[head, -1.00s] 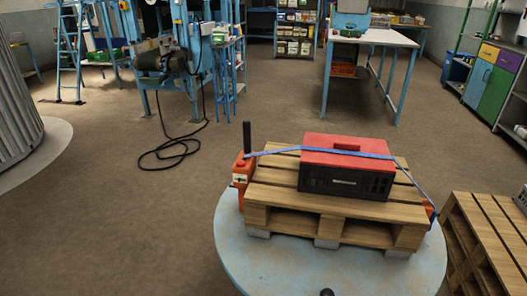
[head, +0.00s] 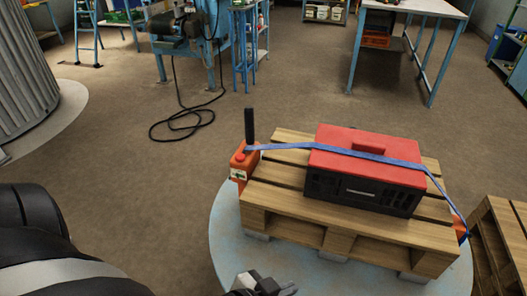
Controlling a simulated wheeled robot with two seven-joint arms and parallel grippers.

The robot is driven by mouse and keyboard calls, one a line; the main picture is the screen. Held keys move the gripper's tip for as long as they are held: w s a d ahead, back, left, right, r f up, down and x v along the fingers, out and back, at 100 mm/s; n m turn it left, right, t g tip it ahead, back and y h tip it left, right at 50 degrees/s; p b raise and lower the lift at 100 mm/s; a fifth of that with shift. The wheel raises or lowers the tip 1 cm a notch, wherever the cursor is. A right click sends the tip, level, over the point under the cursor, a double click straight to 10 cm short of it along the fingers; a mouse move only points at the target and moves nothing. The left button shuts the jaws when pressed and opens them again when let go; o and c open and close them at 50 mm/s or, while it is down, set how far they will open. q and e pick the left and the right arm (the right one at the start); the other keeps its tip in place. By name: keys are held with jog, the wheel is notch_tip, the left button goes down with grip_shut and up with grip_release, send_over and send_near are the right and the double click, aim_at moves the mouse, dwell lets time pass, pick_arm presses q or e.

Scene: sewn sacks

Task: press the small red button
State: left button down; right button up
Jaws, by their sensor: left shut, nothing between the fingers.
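An orange strapping device (head: 241,165) with an upright black handle (head: 249,125) is at the left corner of a wooden pallet (head: 290,222). A small red button (head: 239,156) appears to be on its top, too small to make out clearly. My left gripper (head: 278,286) shows at the bottom edge, shut and empty. It is over the near part of the round turntable, below the device in the picture and apart from it. My right gripper is not in view.
A red and black toolbox (head: 365,170) sits on the pallet under a blue strap (head: 330,151). The pallet stands on a pale blue round turntable (head: 226,240). A second pallet (head: 497,240) is at right. A black cable (head: 182,125) lies on the open floor behind.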

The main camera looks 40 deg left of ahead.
pick_arm(q)
jog(key=w+a+r+n+t+y, duration=0.1)
jog(key=w+a+r+n+y, duration=0.1)
jog(key=a, duration=0.7)
jog(key=w+a+r+n+t+y+b, duration=0.1)
jog(key=w+a+r, duration=0.4)
jog(key=a, duration=0.5)
jog(key=w+a+r+n+t+y, duration=0.2)
jog(key=w+a+r+n+y, duration=0.1)
jog(key=a, duration=0.6)
jog(key=shift+w+a+r+y, duration=0.25)
jog(key=shift+w+r+y, duration=0.25)
jog(key=shift+y, duration=0.5)
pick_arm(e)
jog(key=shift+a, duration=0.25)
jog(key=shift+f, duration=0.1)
pick_arm(q)
jog(key=b, duration=0.1)
send_over(240, 158)
jog(key=s, duration=0.3)
notch_tip(240, 158, down, 2)
jog(key=shift+w+d+f+b, duration=0.15)
jog(key=shift+f+b, duration=0.35)
jog(key=shift+f, duration=1.6)
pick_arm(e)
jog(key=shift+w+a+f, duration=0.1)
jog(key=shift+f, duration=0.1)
